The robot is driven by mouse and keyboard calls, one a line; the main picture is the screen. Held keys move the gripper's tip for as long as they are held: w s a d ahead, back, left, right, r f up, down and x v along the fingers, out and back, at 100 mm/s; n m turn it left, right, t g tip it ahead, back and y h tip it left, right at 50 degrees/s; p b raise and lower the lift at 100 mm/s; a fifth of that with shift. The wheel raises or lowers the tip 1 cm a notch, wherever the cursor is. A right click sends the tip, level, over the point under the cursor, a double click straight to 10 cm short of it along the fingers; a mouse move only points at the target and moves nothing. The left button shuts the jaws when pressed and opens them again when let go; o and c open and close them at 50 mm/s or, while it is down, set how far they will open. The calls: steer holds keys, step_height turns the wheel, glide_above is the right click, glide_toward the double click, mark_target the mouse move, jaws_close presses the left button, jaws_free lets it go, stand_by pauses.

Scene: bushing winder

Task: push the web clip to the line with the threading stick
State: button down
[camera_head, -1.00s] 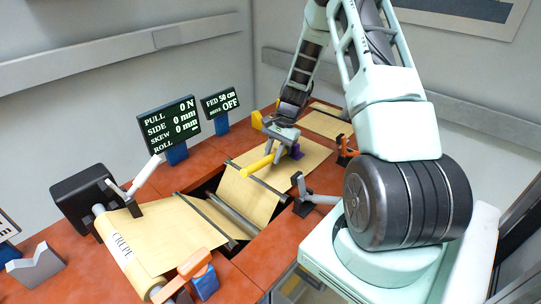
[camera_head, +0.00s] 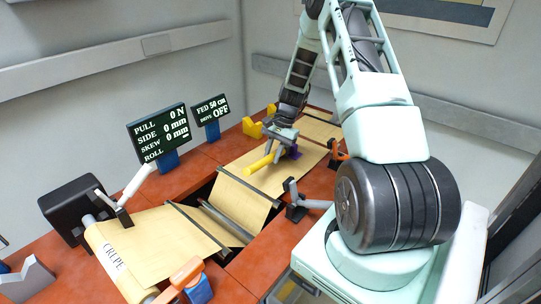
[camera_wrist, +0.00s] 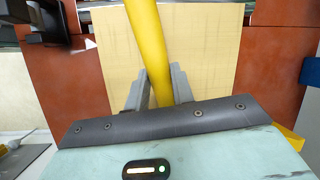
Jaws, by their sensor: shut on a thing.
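My gripper (camera_head: 281,150) is shut on the yellow threading stick (camera_head: 262,163), above the tan web (camera_head: 272,182). The stick points toward the gap in the middle of the table. In the wrist view, the stick (camera_wrist: 147,38) runs up from between the grey fingers, with the tan web (camera_wrist: 195,45) behind it. A small purple piece (camera_head: 294,153) shows just right of the gripper; I cannot tell whether it is the web clip. Whether the stick touches anything is unclear. I cannot make out the line.
A dark bar (camera_head: 250,182) crosses the web beside the gap. Grey posts (camera_head: 294,200) and yellow brackets (camera_head: 251,127) flank the web. One screen (camera_head: 160,131) reads zeros; another (camera_head: 211,109) reads FED 50 cm, OFF.

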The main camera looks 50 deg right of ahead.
steer(key=shift+d, duration=0.85)
steer(key=shift+a+r+p, duration=0.35)
steer(key=shift+r+p, duration=0.4)
steer(key=shift+r, duration=0.25)
steer(key=shift+a+r+p, duration=0.4)
steer(key=shift+r+p, duration=0.3)
steer(key=shift+r, duration=0.35)
steer(key=shift+a+r+p, duration=0.35)
steer(key=shift+r+p, duration=0.4)
steer(key=shift+r, duration=0.25)
